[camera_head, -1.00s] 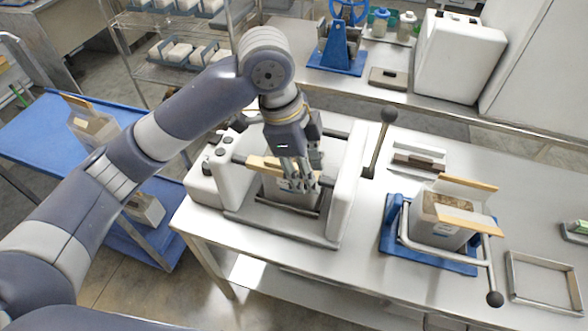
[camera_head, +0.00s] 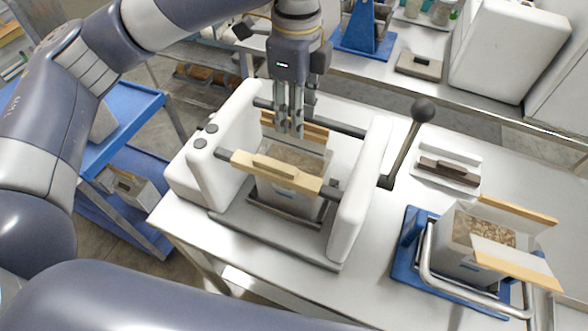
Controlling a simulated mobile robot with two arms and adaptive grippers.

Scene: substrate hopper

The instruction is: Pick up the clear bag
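A clear bag (camera_head: 284,189) with brown substrate inside stands upright in the white press-like machine (camera_head: 356,195). A pale wooden bar (camera_head: 270,171) crosses its near top edge, and another wooden strip is at its far edge. A second similar clear bag (camera_head: 457,257) with brown substrate and splayed wooden-edged flaps sits in a blue stand at right. My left gripper (camera_head: 290,130) points down over the far side of the bag in the machine. Its fingers are close together by the far wooden strip; whether they pinch anything is unclear. My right gripper is out of view.
The machine's lever (camera_head: 405,145) with a black knob rises at its right. A blue cart (camera_head: 122,110) with another bag on its lower shelf stands at left. A small dark-handled tool (camera_head: 449,171) lies on the bench. The bench between the machine and blue stand is mostly clear.

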